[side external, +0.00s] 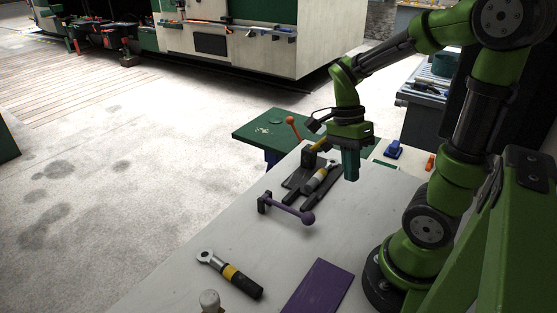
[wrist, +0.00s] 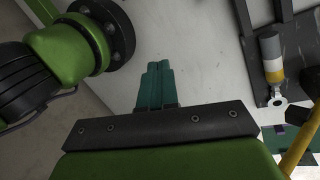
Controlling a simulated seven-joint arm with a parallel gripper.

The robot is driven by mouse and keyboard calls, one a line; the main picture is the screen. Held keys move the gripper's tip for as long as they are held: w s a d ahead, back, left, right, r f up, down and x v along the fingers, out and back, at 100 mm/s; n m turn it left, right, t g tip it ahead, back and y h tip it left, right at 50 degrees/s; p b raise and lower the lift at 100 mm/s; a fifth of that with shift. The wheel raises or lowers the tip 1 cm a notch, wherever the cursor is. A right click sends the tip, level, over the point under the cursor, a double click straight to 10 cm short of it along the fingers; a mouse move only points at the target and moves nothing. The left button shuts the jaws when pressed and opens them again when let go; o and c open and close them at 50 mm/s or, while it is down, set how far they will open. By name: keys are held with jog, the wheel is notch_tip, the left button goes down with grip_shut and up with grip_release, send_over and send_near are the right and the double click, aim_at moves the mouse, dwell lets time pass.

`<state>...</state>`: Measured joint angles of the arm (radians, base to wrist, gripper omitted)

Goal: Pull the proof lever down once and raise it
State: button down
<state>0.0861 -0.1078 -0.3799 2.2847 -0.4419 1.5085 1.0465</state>
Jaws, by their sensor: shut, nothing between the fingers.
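My gripper (side external: 351,175) has teal fingers pointing down, shut and empty, above the pale bench just right of the dark fixture (side external: 293,181). The closed fingers (wrist: 158,68) also show in the wrist view with bare bench behind them. Two levers are in view, and I cannot tell which is the proof lever. One has an orange ball (side external: 289,120) on an orange rod behind the fixture. The other is a purple lever (side external: 286,208) lying low, with its ball end to the right. My gripper is apart from both. A yellow bar (wrist: 300,145) shows at the wrist view's right edge.
A wrench with a yellow band (side external: 318,179) lies on the fixture; a similar wrench (side external: 230,274) lies in front. A purple plate (side external: 318,287) lies near the front. A blue item (side external: 394,149) and an orange item (side external: 430,162) are behind right. Bench between gripper and purple plate is clear.

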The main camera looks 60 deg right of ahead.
jog(key=c, duration=1.5)
grip_release()
jog(key=shift+f, duration=0.2)
jog(key=o, duration=0.7)
jog(key=w+n, duration=0.1)
jog(key=w, duration=0.1)
jog(key=w+n, duration=0.1)
jog(key=n, duration=0.1)
jog(key=w+n+g, duration=0.1)
jog(key=w, duration=0.1)
jog(key=shift+w+d+r+n, duration=0.2)
jog(key=shift+w+d+n, duration=0.1)
jog(key=shift+w+d, duration=0.1)
jog(key=shift+o, duration=0.4)
jog(key=w+a+r+n, duration=0.1)
jog(key=w+n, duration=0.5)
jog(key=n, duration=0.6)
jog(key=shift+w+a+r+y, duration=0.15)
jog(key=shift+w+r+y, duration=0.15)
jog(key=n, duration=0.4)
send_near(288, 209)
jog(key=s+f, duration=0.2)
jog(key=s, duration=0.1)
jog(key=s+a+f, duration=0.1)
jog(key=s+f, duration=0.1)
jog(key=f, duration=0.1)
jog(key=s+f, duration=0.3)
jog(key=shift+s+a, duration=0.2)
jog(key=shift+s, duration=0.1)
jog(key=shift+c, duration=0.3)
